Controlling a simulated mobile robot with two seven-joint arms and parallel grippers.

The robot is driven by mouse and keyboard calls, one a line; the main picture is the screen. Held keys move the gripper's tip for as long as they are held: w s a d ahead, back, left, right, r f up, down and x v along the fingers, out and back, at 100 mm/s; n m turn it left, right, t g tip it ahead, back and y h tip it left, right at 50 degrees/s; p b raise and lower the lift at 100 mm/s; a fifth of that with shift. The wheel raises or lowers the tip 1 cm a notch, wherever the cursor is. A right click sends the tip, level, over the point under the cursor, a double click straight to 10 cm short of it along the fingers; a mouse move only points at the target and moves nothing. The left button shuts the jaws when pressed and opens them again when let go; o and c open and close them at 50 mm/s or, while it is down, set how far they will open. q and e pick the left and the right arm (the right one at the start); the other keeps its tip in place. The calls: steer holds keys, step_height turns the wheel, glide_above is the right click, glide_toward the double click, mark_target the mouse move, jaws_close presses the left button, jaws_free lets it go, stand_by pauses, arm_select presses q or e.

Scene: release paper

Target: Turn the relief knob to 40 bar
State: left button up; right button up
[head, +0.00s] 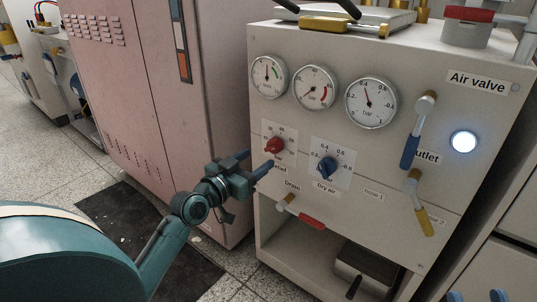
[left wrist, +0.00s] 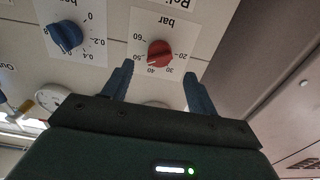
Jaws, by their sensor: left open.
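The red relief knob (head: 275,146) is on a white scale plate on the front panel of the grey cabinet. It also shows in the left wrist view (left wrist: 159,52), upside down, with scale numbers from 20 to 60 around it. A pale mark seems to sit at its lower left there, towards 40 and 50; the exact setting is too small to tell. My left gripper (head: 259,164) is open, just in front of and below the red knob. In the left wrist view its fingers (left wrist: 157,78) straddle the knob's position, apart from it. My right gripper is not in view.
A blue dry-air knob (head: 326,167) is right of the red one. Three gauges (head: 316,88) are above. A blue-handled lever (head: 410,150), a yellow-handled lever (head: 424,221) and a red drain handle (head: 312,220) stick out. A pink cabinet (head: 150,90) stands at the left.

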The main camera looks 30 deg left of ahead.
mark_target(270, 150)
arm_select(q)
steer(key=w, duration=0.3)
steer(key=w+b, duration=0.1)
steer(key=w, duration=0.1)
steer(key=shift+d+f, duration=0.1)
steer(key=shift+d, duration=0.15)
steer(key=shift+w, duration=0.5)
arm_select(e)
steer(key=shift+w+d+r+n+t+y, duration=0.15)
steer(key=shift+r+n+t+y, duration=0.25)
steer(key=shift+r+n+y, duration=0.6)
arm_select(q)
steer(key=shift+c, duration=0.5)
arm_select(e)
steer(key=shift+r, duration=0.1)
arm_select(q)
steer(key=c, duration=0.9)
arm_select(e)
steer(key=shift+w, duration=0.1)
